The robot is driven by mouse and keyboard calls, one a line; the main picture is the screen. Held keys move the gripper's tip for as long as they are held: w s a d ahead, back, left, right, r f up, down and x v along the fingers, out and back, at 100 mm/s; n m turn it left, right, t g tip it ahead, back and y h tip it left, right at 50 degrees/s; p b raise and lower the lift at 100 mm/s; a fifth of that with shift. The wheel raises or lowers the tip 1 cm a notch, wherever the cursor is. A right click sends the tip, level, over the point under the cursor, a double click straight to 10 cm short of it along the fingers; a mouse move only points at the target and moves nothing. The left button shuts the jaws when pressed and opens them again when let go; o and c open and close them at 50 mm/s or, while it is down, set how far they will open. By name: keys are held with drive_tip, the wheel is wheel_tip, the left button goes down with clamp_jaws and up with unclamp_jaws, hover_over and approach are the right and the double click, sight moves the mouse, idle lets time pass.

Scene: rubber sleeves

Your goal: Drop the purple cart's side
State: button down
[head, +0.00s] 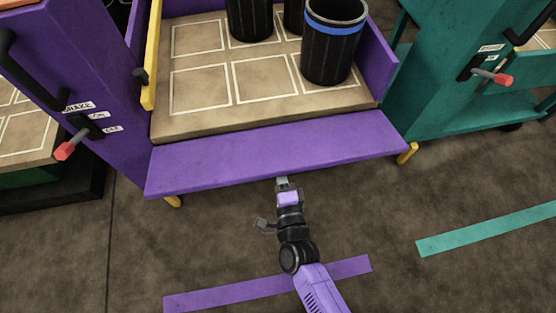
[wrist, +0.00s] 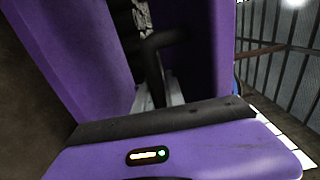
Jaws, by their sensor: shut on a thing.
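The purple cart's side (head: 275,155) is a long purple panel along the cart's front edge. It lies folded outward, its inner edge along the cart's deck (head: 190,122), and leaves the front open. My gripper (head: 283,181) is at the panel's outer edge, near its middle, coming from below. In the wrist view a black handle (wrist: 158,45) on purple surfaces runs between my grey fingers, which are shut on it. The panel's underside and the handle are hidden in the head view.
Black sleeves, one with a blue band (head: 334,40), stand at the back of the deck. A purple end post with a red-tipped lever (head: 66,150) is at left. A teal cart (head: 440,80) stands at right. The floor in front is clear, with a purple stripe (head: 230,292) and a teal stripe (head: 490,230).

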drive_tip(key=shift+r, duration=0.1)
drive_tip(key=c, duration=1.7)
unclamp_jaws()
drive_tip(key=shift+s, duration=0.1)
drive_tip(key=p+v, duration=0.1)
drive_tip(key=v, duration=0.6)
drive_tip(key=shift+s, duration=0.3)
drive_tip(key=shift+s+d, duration=0.1)
drive_tip(key=shift+d, duration=0.05)
drive_tip(key=v, duration=0.8)
drive_tip(key=shift+s+f, duration=0.4)
drive_tip(key=shift+f, duration=0.05)
drive_tip(key=shift+d, duration=0.15)
